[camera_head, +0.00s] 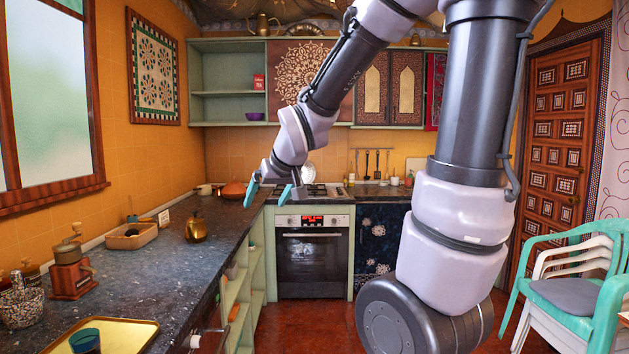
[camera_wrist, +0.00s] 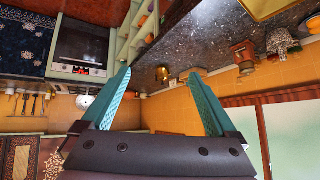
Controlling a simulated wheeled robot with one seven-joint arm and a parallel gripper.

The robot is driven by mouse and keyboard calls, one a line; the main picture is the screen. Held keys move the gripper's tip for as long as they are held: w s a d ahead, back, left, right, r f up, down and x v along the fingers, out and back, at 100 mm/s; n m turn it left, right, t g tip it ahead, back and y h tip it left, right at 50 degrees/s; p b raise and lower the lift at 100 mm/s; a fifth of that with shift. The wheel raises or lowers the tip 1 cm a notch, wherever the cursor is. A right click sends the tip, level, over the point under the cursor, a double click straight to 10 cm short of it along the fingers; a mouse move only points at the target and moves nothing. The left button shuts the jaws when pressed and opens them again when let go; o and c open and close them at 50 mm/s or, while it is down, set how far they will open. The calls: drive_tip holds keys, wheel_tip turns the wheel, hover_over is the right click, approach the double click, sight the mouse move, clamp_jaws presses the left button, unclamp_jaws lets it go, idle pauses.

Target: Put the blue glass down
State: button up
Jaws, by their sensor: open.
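The blue glass (camera_head: 86,342) stands on a gold tray (camera_head: 137,329) on the dark counter, at the bottom left of the head view. Its lower part is cut off by the picture edge. My gripper (camera_head: 267,196) is open and empty, with teal fingers, in the air toward the far end of the counter, well away from the glass. The wrist view shows the open fingers (camera_wrist: 160,74) with nothing between them. The edge of the tray shows there at the top (camera_wrist: 262,10); the glass does not show in that view.
A wooden grinder (camera_head: 70,272), a patterned bowl (camera_head: 21,306), a brass kettle (camera_head: 196,229) and a wooden box (camera_head: 131,236) stand on the left counter. An oven (camera_head: 312,258) is at the back. Stacked chairs (camera_head: 575,290) stand at right. Some red floor is clear.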

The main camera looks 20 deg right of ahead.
drive_tip(key=s+d+r+m, duration=0.2)
drive_tip(key=s+r, duration=0.1)
drive_tip(key=s, duration=0.5)
drive_tip(key=s+d+r+m+g, duration=0.1)
drive_tip(key=s+d+r+m, duration=0.2)
drive_tip(key=s, duration=0.5)
drive_tip(key=shift+s+r+g, duration=0.25)
drive_tip(key=shift+s+g, duration=0.05)
drive_tip(key=shift+s, duration=0.05)
